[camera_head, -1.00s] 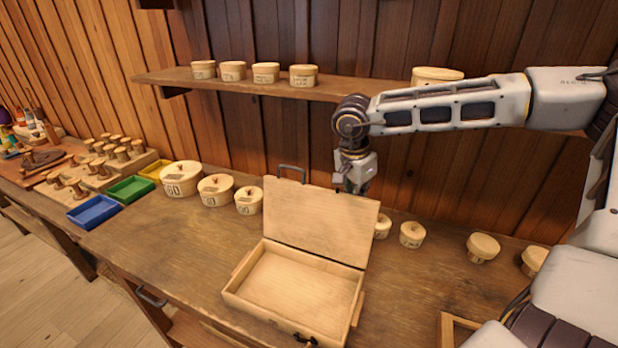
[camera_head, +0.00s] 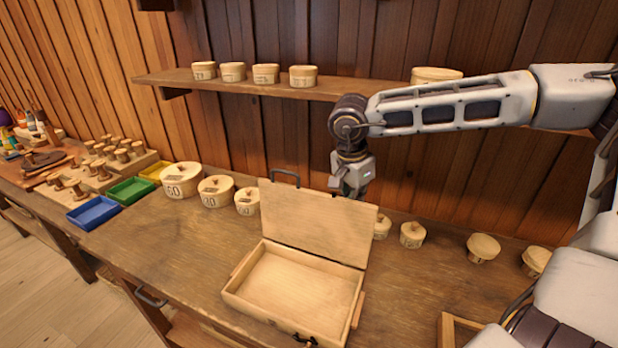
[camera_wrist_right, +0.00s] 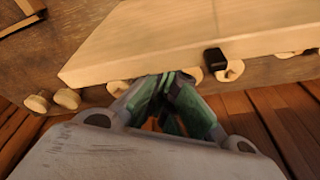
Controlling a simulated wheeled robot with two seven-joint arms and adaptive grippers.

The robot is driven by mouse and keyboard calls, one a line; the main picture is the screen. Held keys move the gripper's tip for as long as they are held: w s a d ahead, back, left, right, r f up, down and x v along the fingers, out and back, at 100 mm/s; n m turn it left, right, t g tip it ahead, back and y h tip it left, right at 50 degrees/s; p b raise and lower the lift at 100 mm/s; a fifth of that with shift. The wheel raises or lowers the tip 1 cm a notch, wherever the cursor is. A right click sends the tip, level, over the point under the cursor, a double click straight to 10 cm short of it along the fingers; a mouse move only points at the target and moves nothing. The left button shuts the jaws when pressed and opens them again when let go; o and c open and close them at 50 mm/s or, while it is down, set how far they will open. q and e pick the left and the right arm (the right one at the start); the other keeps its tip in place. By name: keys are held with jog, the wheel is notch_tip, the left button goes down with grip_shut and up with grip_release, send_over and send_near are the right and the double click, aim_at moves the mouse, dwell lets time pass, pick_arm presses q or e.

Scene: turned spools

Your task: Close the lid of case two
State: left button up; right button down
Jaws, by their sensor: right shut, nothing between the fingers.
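The wooden case (camera_head: 230,296) stands on the bench, its shallow box open and empty. Its lid (camera_head: 315,225) stands raised at the back edge, with a dark handle (camera_head: 285,173) on its top edge. My right gripper (camera_head: 349,190) is behind the lid's upper right part, its fingertips partly hidden by the lid. In the right wrist view the shut, empty fingers (camera_wrist_right: 168,110) lie close to the lid panel (camera_wrist_right: 190,40); I cannot tell whether they touch it. My left gripper is not in view.
Round lidded boxes stand behind the case, including one marked 60 (camera_head: 181,180). A shelf (camera_head: 245,83) with more boxes runs above. Blue (camera_head: 94,212) and green (camera_head: 130,189) trays sit left. A wooden frame (camera_head: 458,330) lies front right. Bench left of the case is clear.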

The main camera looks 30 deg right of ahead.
aim_at(350, 213)
jog(key=shift+s+a+f+b, duration=0.3)
jog(key=shift+s+a+f, duration=0.15)
jog(key=shift+s+a, duration=0.4)
jog(key=shift+s+a+f+b, duration=0.25)
jog(key=shift+s+a+f, duration=0.2)
jog(key=shift+s+a, duration=0.35)
jog(key=shift+w+d+f+g, duration=0.15)
jog(key=shift+w+d, duration=0.05)
jog(key=shift+w, duration=0.2)
jog(key=shift+w+d+f+g, duration=0.1)
jog(key=shift+w+d+g, duration=0.1)
jog(key=shift+w, duration=0.15)
jog(key=shift+s+a+r, duration=0.2)
jog(key=shift+s+r, duration=0.15)
jog(key=shift+r, duration=0.05)
jog(key=shift+w+d+f, duration=0.1)
jog(key=shift+w+d, duration=0.05)
jog(key=shift+w, duration=0.05)
jog(key=shift+s+r, duration=0.1)
jog(key=shift+r, duration=0.2)
jog(key=shift+r+p, duration=2.45)
jog(key=shift+r, duration=1.35)
jog(key=shift+r, duration=0.1)
